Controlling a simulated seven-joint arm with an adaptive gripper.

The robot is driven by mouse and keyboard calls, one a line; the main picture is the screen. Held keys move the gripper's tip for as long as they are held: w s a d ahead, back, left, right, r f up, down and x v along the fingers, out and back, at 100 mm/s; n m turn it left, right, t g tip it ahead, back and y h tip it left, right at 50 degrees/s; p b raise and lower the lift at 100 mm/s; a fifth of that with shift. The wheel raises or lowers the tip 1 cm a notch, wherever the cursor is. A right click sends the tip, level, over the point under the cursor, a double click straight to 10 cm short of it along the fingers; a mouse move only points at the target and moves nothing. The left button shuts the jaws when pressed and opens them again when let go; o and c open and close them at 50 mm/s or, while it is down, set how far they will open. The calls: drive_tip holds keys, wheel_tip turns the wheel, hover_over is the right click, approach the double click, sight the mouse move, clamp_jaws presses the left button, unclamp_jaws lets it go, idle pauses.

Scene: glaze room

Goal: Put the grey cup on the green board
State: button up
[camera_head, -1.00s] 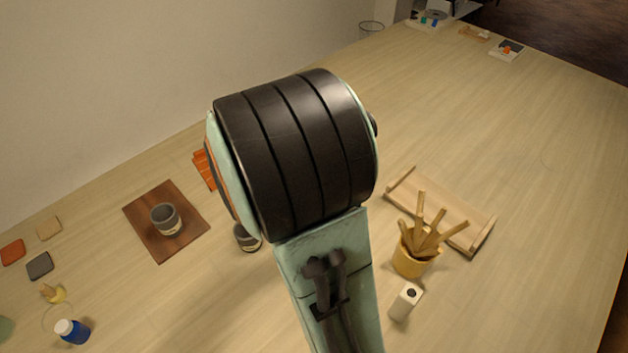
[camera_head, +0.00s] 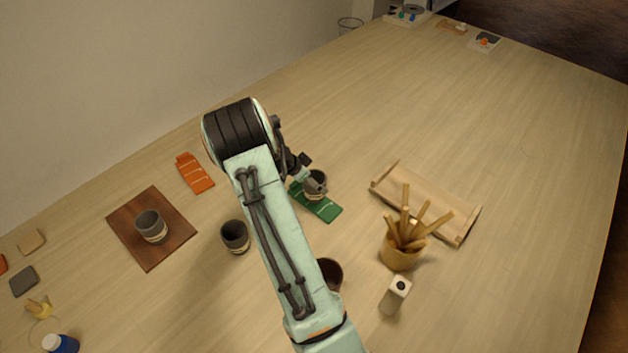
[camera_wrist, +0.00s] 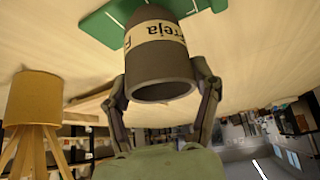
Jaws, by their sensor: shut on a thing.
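The grey cup (camera_head: 316,183) with a cream lettered band is held in my gripper (camera_head: 311,182). In the wrist view the two fingers of my gripper (camera_wrist: 162,88) close on either side of the cup (camera_wrist: 160,70), its open mouth towards the camera. The green board (camera_head: 326,209) lies flat on the table under the cup; it also shows in the wrist view (camera_wrist: 100,27) behind the cup's base. The cup is over the board's far part. I cannot tell whether its base touches the board.
Another grey cup (camera_head: 151,226) stands on a brown board (camera_head: 172,246). A dark cup (camera_head: 235,237) and a brown cup (camera_head: 331,271) flank my arm. An orange board (camera_head: 195,173) lies left.

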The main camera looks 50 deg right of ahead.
drive_tip(key=shift+f, duration=0.2)
drive_tip(key=shift+f, duration=0.1)
drive_tip(key=o, duration=1.2)
